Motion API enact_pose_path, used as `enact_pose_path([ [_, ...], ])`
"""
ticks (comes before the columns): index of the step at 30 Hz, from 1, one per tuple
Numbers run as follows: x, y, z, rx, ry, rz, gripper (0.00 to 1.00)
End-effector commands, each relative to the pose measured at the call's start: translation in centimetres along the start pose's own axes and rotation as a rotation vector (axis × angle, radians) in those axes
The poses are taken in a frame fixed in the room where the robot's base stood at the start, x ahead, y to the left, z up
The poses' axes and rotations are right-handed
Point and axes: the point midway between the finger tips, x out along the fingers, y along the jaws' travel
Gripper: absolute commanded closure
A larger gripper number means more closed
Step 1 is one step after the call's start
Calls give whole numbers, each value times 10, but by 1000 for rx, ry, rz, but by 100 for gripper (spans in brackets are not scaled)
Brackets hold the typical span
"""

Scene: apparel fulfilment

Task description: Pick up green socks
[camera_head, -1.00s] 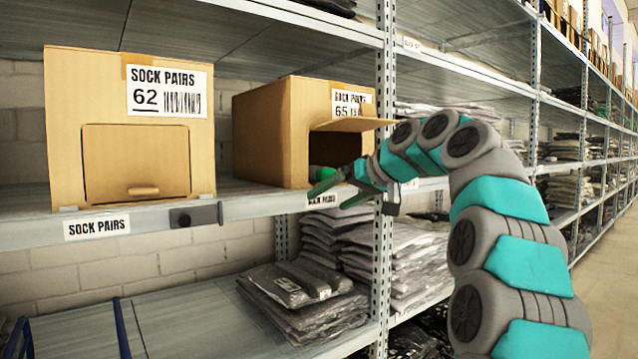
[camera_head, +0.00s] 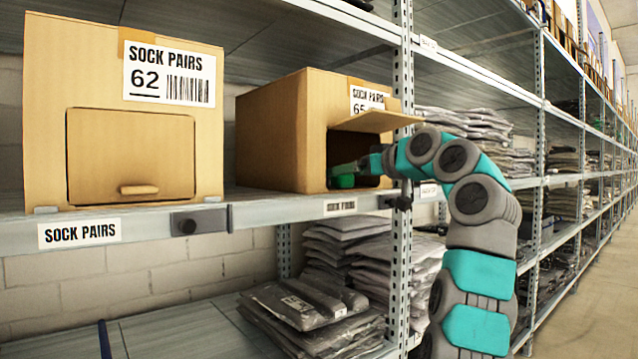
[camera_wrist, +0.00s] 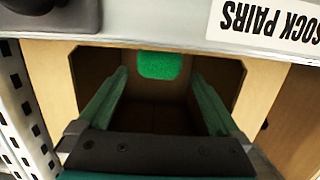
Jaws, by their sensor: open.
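The green socks (camera_wrist: 158,66) show in the wrist view as a small green bundle inside an open cardboard box (camera_wrist: 262,88), just beyond my fingertips and between them. My gripper (camera_wrist: 156,85) is open, with its two green fingers spread and reaching in through the box opening. Nothing is between the fingers' grip. In the head view the box labelled 65 (camera_head: 283,135) stands on the shelf with its flap (camera_head: 377,121) folded up and outward. My gripper enters its opening, and a green patch (camera_head: 343,180) shows there; I cannot tell whether it is finger or socks.
A closed box labelled 62 (camera_head: 95,75) stands to the left on the same shelf (camera_head: 285,208). A metal upright (camera_head: 401,275) is close beside my arm. Bagged garments (camera_head: 305,305) lie on the shelf below. The aisle at right is clear.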

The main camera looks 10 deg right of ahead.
Motion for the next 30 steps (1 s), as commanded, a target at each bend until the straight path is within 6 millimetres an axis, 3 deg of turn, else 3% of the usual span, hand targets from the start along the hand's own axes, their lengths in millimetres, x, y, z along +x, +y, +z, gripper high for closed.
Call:
enact_pose_path([
  [13,36,2,2,-1,-1,1,0],
  [21,72,2,3,-1,0,0,0],
  [29,76,3,5,-2,2,2,0],
  [30,76,3,5,-2,2,1,5],
])
